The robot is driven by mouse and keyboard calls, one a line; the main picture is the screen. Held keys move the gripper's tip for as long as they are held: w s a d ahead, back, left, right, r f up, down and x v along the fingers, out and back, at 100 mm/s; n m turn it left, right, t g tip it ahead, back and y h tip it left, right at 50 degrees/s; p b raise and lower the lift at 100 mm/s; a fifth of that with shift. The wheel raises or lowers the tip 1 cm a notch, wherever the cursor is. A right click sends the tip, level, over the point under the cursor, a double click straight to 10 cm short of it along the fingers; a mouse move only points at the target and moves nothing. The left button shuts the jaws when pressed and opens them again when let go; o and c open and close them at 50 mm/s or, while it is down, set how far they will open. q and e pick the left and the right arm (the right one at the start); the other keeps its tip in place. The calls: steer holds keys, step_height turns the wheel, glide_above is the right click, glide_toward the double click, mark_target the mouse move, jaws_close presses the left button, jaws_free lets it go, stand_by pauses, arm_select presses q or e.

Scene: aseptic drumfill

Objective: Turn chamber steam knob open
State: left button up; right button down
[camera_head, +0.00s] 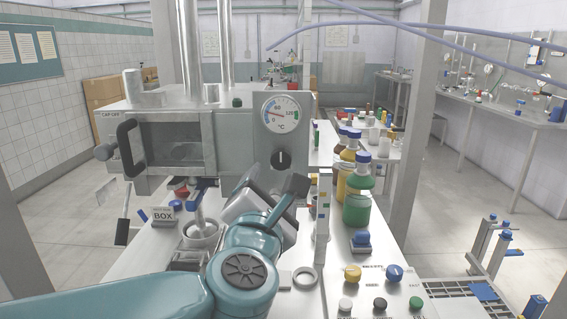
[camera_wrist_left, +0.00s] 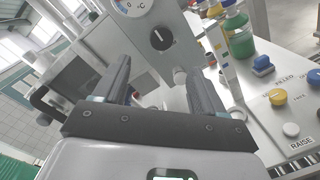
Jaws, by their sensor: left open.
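The chamber steam knob (camera_head: 281,161) is a round black knob with a pale pointer mark, on a grey panel below a round temperature gauge (camera_head: 280,113). The pointer mark looks close to upright in the head view. In the left wrist view the knob (camera_wrist_left: 161,38) shows beyond the fingertips, near the top middle. My left gripper (camera_head: 277,192) is open and empty, just below the knob and apart from it. In the left wrist view its two dark fingers (camera_wrist_left: 160,78) stand wide apart. My right gripper is not in view.
The steel chamber (camera_head: 175,145) with a black door handle (camera_head: 127,149) is left of the panel. Yellow and blue knobs (camera_head: 353,272) and push buttons sit on the front right panel.

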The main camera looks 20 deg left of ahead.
mark_target(281, 161)
arm_select(q)
steer(key=w, duration=0.4)
steer(key=w+a+p, duration=0.1)
steer(key=w, duration=0.4)
steer(key=w+a, duration=0.1)
steer(key=w, duration=0.3)
steer(key=shift+w+a+f, duration=0.1)
steer(key=shift+w+a, duration=0.15)
steer(key=shift+c, duration=0.4)
steer(key=shift+s, duration=0.1)
steer(key=c, duration=1)
